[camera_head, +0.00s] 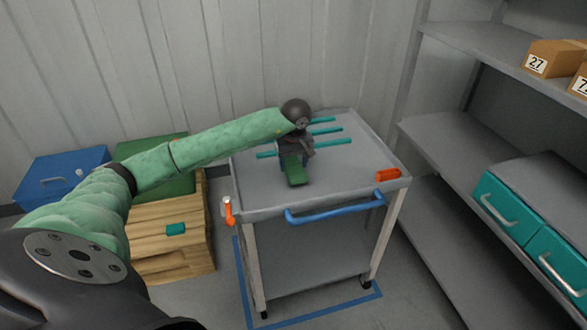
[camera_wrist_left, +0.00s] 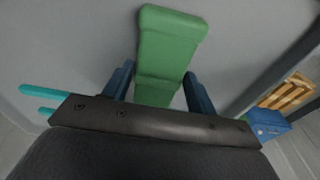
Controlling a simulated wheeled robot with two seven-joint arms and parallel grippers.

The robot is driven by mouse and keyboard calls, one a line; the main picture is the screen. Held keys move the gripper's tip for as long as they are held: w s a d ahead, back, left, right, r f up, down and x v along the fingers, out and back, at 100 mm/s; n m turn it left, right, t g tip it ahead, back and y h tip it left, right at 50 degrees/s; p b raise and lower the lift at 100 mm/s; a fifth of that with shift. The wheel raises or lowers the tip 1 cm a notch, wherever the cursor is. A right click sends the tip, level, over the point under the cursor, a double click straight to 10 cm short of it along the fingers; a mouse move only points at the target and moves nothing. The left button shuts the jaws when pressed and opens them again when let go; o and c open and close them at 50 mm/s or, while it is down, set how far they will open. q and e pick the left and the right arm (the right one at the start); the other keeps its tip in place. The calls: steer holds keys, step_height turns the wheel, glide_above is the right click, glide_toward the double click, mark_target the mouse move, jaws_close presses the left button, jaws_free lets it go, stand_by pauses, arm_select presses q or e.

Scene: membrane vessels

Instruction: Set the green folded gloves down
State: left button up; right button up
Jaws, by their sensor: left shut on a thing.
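The green folded gloves (camera_head: 295,174) are a flat green bundle over the top of the grey cart (camera_head: 335,186). My left gripper (camera_head: 293,159) is shut on them, reaching down over the cart top from the left. In the left wrist view the gloves (camera_wrist_left: 170,45) stick out between the two blue fingers of the left gripper (camera_wrist_left: 157,85). I cannot tell whether the gloves touch the cart top. My right gripper is not in view.
Several teal rods (camera_head: 334,142) lie on the cart, partly behind my gripper. An orange block (camera_head: 388,175) sits near its right edge, and a blue handle (camera_head: 335,209) runs along its front. A wooden crate (camera_head: 182,248) stands left, shelves (camera_head: 430,135) right. The cart's front middle is clear.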

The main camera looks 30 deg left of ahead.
mark_target(293, 166)
arm_select(q)
step_height(293, 166, down, 3)
steer(key=shift+r+p, duration=0.1)
steer(key=shift+p, duration=0.35)
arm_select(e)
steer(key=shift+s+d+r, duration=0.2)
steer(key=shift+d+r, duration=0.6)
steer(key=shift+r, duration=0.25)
arm_select(q)
steer(key=shift+f, duration=0.2)
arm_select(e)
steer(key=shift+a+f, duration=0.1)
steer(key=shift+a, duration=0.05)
arm_select(q)
steer(key=o, duration=1)
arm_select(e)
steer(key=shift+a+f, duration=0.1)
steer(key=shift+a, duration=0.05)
